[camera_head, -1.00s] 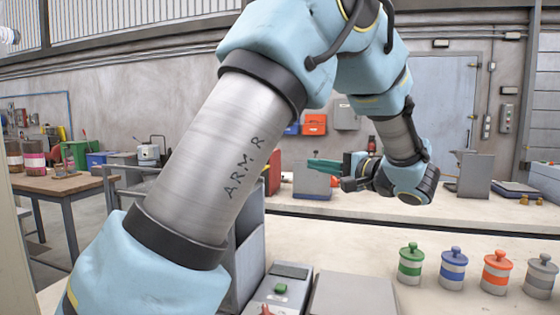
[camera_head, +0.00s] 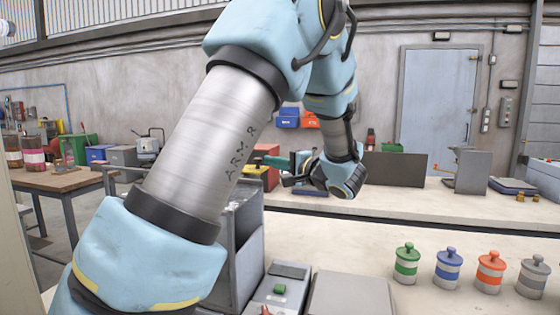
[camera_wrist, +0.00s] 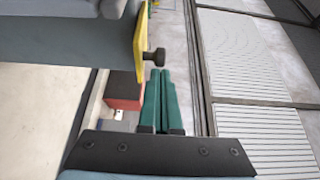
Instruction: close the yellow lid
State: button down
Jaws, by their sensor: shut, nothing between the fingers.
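The yellow lid (camera_wrist: 140,42) shows edge-on in the wrist view, upper middle, as a narrow yellow strip standing out from a dark grey body. A black knob (camera_wrist: 155,55) sticks out from it to the right. My gripper (camera_wrist: 160,74) has its two green fingers together with nothing between them. Their tips lie just below the knob in the picture; whether they touch it I cannot tell. In the head view my gripper (camera_head: 264,160) points left above the back bench, and a small yellow patch shows by its fingers. My arm hides much of that area.
A red box (camera_wrist: 122,91) lies left of the fingers in the wrist view. In the head view, several lidded jars, one green (camera_head: 406,264), stand on the front bench. A dark panel (camera_head: 396,169) and a grey stand (camera_head: 472,171) are on the back bench.

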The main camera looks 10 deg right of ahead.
jog(key=w+a+p, duration=0.1)
jog(key=a, duration=0.1)
jog(key=w+a+p, duration=0.1)
jog(key=a, duration=0.1)
jog(key=w+a+p, duration=0.1)
jog(key=a, duration=0.1)
jog(key=shift+w+a+r+p, duration=0.15)
jog(key=shift+w+a+p, duration=0.15)
jog(key=shift+p, duration=0.1)
jog(key=shift+w+a, duration=0.1)
jog(key=shift+a, duration=0.3)
